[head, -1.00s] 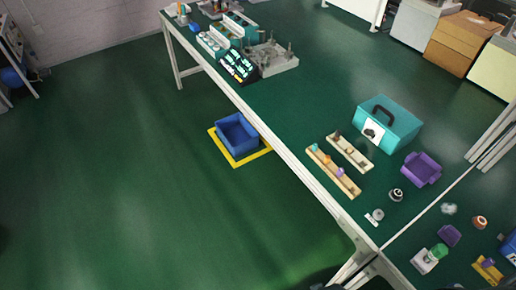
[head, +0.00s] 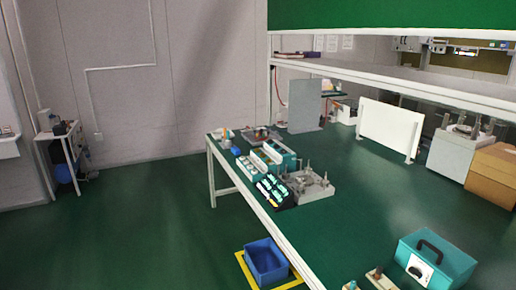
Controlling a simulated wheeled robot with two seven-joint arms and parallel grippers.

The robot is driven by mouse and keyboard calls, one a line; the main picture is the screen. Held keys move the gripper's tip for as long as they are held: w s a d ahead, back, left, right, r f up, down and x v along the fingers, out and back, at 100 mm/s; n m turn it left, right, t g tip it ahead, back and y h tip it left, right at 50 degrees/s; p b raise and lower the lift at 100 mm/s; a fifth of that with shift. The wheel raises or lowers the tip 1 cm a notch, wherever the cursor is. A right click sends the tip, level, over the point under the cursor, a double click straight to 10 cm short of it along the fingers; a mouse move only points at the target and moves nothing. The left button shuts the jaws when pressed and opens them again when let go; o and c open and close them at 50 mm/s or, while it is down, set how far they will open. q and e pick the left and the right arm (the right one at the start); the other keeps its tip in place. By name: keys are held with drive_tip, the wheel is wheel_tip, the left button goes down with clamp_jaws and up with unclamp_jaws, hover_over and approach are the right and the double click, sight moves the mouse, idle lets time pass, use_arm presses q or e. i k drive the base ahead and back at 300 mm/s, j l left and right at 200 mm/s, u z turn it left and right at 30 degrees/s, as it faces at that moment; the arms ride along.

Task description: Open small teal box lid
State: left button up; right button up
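The small teal box (head: 449,262) stands on the green-topped workbench (head: 343,222) at the lower right of the head view. Its lid is shut, with a dark handle (head: 431,249) on top. A white label (head: 418,271) with a dark round mark, perhaps a latch, is on its front. The picture's bottom edge comes close to the box's lower front. Neither of my grippers shows in the head view.
Wooden strips (head: 381,280) lie left of the box, cut by the picture's edge. A grey fixture (head: 316,188), a black tray (head: 272,190) and teal-and-white units (head: 272,157) stand farther back. A blue bin (head: 266,262) sits on the floor beside the bench. A white panel (head: 390,131) stands behind.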

sight(447, 260)
drive_tip(key=z, duration=1.4)
